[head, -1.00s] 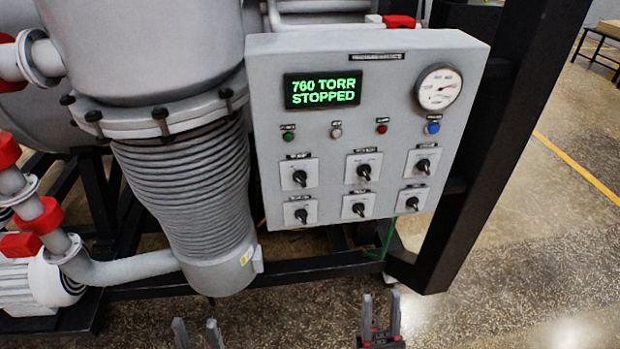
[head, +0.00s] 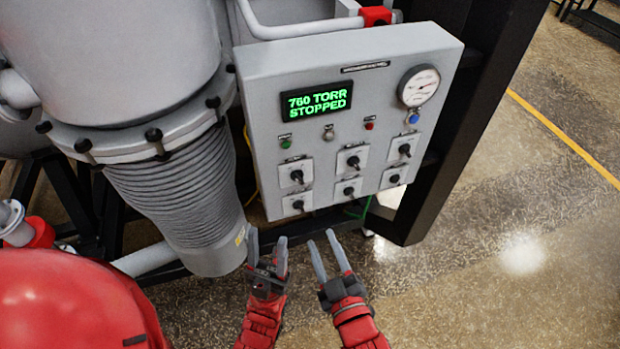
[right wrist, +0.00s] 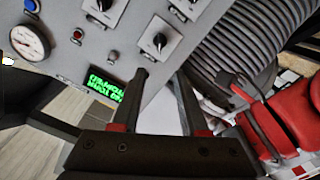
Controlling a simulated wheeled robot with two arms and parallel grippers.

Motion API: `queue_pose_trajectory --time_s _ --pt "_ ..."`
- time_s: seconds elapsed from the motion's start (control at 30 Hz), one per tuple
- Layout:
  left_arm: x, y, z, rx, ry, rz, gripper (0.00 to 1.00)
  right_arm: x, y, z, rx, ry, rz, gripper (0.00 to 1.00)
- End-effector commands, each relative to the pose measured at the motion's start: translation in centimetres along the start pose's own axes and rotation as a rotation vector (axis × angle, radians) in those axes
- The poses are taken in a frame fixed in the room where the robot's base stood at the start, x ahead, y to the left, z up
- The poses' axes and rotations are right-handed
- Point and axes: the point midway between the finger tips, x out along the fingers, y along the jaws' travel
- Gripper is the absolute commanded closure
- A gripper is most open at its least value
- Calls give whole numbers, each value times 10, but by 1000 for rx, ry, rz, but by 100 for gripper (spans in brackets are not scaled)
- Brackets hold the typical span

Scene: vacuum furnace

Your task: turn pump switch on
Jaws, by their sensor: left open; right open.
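The grey control panel (head: 385,80) has a green display (head: 316,101) reading "760 TORR STOPPED". Two rows of black rotary switches on white plates sit on its lower half, among them an upper left one (head: 297,176) and an upper middle one (head: 353,162). Their labels are too small to read, so I cannot tell which is the pump switch. My left gripper (head: 267,238) is open and empty, below the panel's lower left. My right gripper (head: 322,240) is open and empty, below the panel's lower middle. In the right wrist view the panel appears upside down beyond its fingers (right wrist: 162,80).
A round gauge (head: 418,87) and small coloured buttons sit above the switches. A large ribbed grey vessel (head: 175,195) stands left of the panel. A black frame post (head: 435,180) stands on its right. The floor at right is open, with a yellow line.

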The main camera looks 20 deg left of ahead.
Motion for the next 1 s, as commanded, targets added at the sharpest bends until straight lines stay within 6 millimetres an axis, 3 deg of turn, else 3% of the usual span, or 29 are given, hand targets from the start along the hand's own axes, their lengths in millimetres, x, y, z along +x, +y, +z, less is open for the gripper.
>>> queue_pose_trajectory --time_s 0.57,0.63,1.0 --pt "-81 4 14 0 0 0 50 84 -2 4 1 12 7 56" --pt "-61 3 10 0 0 0 50 97 4 -4 1 3 3 56" --pt "-36 2 6 0 0 0 50 155 2 -2 2 2 3 56"
